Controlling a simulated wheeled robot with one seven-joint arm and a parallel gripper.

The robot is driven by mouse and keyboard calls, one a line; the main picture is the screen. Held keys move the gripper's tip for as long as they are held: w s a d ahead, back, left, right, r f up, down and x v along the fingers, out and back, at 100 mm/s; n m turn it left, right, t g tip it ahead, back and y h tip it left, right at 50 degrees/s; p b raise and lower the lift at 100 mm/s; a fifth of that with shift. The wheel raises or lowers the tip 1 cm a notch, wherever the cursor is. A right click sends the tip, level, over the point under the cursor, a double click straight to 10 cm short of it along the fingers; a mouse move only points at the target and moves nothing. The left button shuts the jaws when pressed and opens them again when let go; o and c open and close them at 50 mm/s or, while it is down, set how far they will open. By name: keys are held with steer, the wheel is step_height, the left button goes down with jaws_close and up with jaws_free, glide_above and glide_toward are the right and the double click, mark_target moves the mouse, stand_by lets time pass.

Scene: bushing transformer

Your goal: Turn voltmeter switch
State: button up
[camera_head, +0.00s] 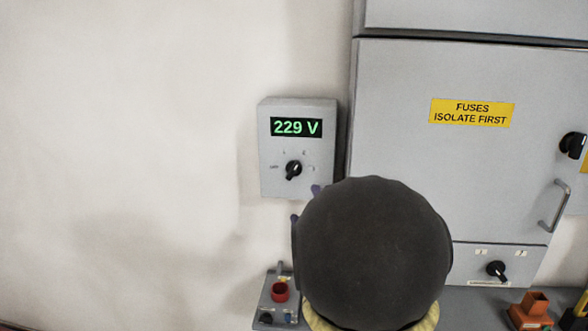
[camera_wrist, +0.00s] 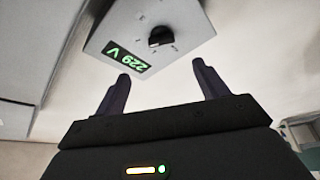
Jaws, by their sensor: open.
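The voltmeter is a grey wall box (camera_head: 298,182) with a green display (camera_head: 296,127) reading 229 V. Its black rotary switch (camera_head: 293,170) sits below the display, with small position marks around it. In the wrist view the box (camera_wrist: 185,22) appears turned over, with the switch (camera_wrist: 161,37) beyond the fingers. My gripper (camera_wrist: 162,84) is open and empty, its two dark fingers apart and clear of the switch. In the head view my dark, round arm part covers the area below and right of the box, and only purplish fingertips (camera_head: 305,203) show beside it.
A grey cabinet (camera_head: 400,150) with a yellow "FUSES ISOLATE FIRST" label (camera_head: 472,113) stands right of the box. It has a handle (camera_head: 554,206) and black knobs (camera_head: 497,270). A small control box with a red part (camera_head: 280,291) is below. The wall at left is bare.

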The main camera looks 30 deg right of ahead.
mark_target(293, 173)
steer(key=p+x, duration=1.1)
steer(key=x, duration=0.1)
steer(key=shift+w, duration=0.1)
steer(key=shift+w+d+f, duration=0.1)
steer(key=shift+w+d, duration=0.05)
steer(key=shift+w, duration=0.3)
steer(key=shift+c, duration=0.2)
steer(key=c, duration=0.9)
